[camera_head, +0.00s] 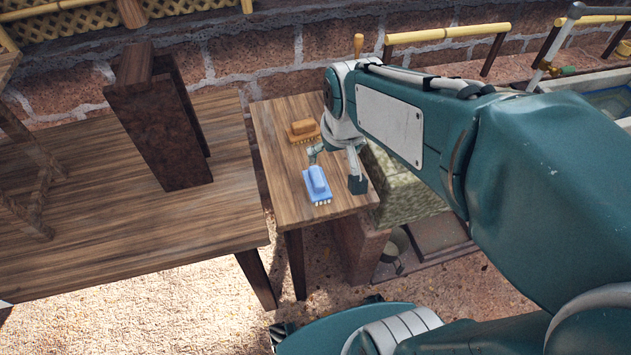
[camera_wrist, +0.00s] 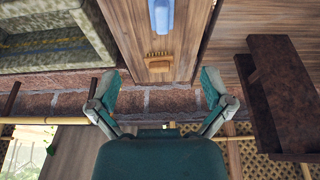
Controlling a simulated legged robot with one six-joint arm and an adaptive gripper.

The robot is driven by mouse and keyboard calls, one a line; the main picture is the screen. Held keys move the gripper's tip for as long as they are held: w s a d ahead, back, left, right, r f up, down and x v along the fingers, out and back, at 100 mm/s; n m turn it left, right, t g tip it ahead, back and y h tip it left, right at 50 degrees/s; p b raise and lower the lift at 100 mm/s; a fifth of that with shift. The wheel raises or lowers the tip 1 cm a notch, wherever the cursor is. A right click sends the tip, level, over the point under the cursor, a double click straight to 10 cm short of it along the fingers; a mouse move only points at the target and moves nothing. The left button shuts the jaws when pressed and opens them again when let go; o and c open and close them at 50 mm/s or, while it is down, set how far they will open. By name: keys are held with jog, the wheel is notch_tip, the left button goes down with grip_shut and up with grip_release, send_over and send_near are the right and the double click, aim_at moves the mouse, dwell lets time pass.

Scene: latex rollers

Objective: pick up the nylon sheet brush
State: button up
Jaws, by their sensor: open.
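A blue brush (camera_head: 317,184) with pale bristles, which looks like the nylon sheet brush, lies on the narrow wooden table (camera_head: 282,113). In the wrist view the blue brush (camera_wrist: 161,14) is at the top edge and partly cut off. A brown brush (camera_head: 303,129) with tan bristles lies farther back on the same table; it also shows in the wrist view (camera_wrist: 158,65). My gripper (camera_head: 335,169) is open and empty above the table, near the blue brush. Its fingers (camera_wrist: 159,78) are spread wide in the wrist view, with neither brush gripped.
A larger wooden table (camera_head: 100,230) stands to the left, bearing a dark brown upright block (camera_head: 157,135). A mossy stone trough (camera_head: 400,190) is right of the narrow table. A stone wall (camera_head: 270,60) with bamboo rails (camera_head: 445,33) runs behind.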

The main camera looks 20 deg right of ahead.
jog(key=g, duration=0.2)
send_near(317, 175)
jog(key=shift+d+f, duration=0.15)
jog(key=shift+f, duration=0.5)
jog(key=f, duration=0.3)
jog(key=w+f, duration=0.1)
jog(key=f, duration=0.3)
jog(key=w+f, duration=0.1)
jog(key=f, duration=0.3)
jog(key=shift+r, duration=0.1)
jog(key=shift+s, duration=0.1)
jog(key=c, duration=1.1)
